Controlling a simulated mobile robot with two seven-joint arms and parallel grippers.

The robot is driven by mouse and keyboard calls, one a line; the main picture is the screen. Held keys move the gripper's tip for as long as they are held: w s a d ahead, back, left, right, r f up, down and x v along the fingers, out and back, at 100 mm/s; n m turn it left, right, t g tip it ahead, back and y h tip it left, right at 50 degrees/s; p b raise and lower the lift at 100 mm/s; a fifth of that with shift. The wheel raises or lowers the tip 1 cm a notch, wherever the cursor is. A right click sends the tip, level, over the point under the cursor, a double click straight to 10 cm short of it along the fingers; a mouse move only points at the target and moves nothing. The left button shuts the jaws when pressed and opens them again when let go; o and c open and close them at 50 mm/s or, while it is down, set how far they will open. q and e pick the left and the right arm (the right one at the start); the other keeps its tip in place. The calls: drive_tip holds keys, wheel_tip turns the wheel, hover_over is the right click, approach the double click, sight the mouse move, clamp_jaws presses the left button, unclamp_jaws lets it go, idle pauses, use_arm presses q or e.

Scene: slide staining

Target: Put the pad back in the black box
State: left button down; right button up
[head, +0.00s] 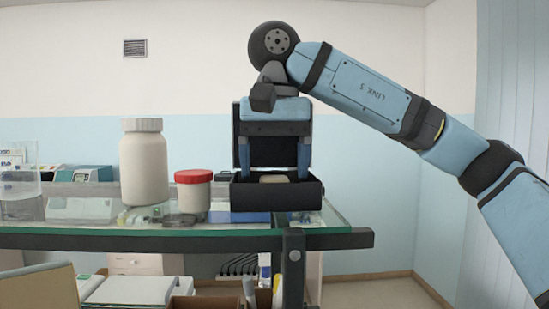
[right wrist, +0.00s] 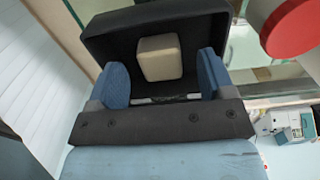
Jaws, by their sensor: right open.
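The black box (head: 250,197) stands on the glass bench top with its lid (head: 236,140) raised behind it. The pad (head: 274,179), a small beige block, sits in the box, its top just showing above the front wall. In the right wrist view the pad (right wrist: 159,57) lies against the dark inside of the box (right wrist: 105,40). My right gripper (head: 274,174) points down over the box, open. Its two blue fingers (right wrist: 163,80) stand on either side of the pad with gaps, not touching it. My left gripper is in neither view.
A red-lidded white jar (head: 194,192) stands close left of the box, and a taller white bottle (head: 144,165) beyond it. A blue flat item (head: 238,217) lies before the box. The glass shelf's edge (head: 340,230) is close on the right.

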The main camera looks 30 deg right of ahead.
wheel_tip(320, 180, up, 14)
drive_tip(key=p, duration=0.1)
idle(0.5)
drive_tip(key=shift+f, duration=0.15)
